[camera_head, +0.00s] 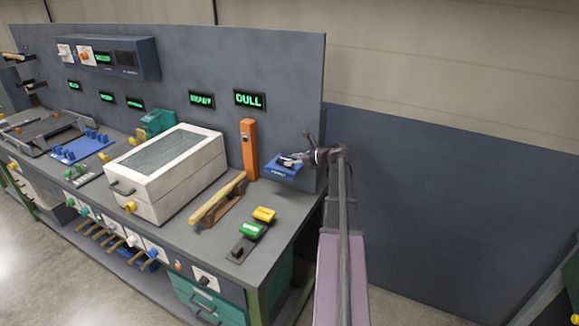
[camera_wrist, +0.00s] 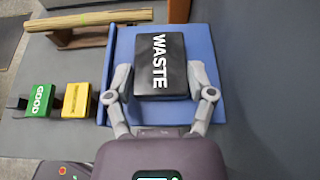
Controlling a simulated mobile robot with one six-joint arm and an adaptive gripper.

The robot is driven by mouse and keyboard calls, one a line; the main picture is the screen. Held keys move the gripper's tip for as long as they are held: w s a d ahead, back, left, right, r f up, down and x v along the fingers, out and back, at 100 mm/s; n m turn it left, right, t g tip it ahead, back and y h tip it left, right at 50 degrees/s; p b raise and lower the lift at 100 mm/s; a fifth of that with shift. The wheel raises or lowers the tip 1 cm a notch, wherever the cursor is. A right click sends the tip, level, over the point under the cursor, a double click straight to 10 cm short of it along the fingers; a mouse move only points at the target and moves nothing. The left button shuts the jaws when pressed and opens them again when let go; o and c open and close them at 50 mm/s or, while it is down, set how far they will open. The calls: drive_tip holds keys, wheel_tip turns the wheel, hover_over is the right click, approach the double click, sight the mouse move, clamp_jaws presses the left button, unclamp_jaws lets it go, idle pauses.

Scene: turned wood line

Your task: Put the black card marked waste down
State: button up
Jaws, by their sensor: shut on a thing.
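The black card marked WASTE (camera_wrist: 160,52) lies flat between the two fingers of my gripper (camera_wrist: 160,82) in the wrist view, its lettering facing up. My gripper is shut on its near part. Below it is a blue tray (camera_wrist: 211,40), which also shows in the head view (camera_head: 283,173) at the right end of the bench. The card is over the tray; I cannot tell whether it touches it. In the head view my gripper (camera_head: 300,160) is at the tray, and the card is too small to make out clearly.
A green GOOD card (camera_head: 252,230) and a yellow card (camera_head: 264,214) stand in a row beside a bare black block (camera_head: 241,249). An orange post (camera_head: 249,150) stands behind left of the tray. A wooden piece on a rest (camera_head: 218,203) and a white box (camera_head: 165,170) lie further left.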

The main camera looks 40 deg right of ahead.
drive_tip(key=shift+f, duration=0.25)
drive_tip(key=o, duration=0.9)
drive_tip(key=shift+r, duration=0.1)
drive_tip(key=shift+c, duration=0.2)
drive_tip(key=shift+r, duration=0.2)
drive_tip(key=p+v, duration=0.4)
drive_tip(key=v, duration=0.8)
drive_tip(key=shift+p, duration=0.35)
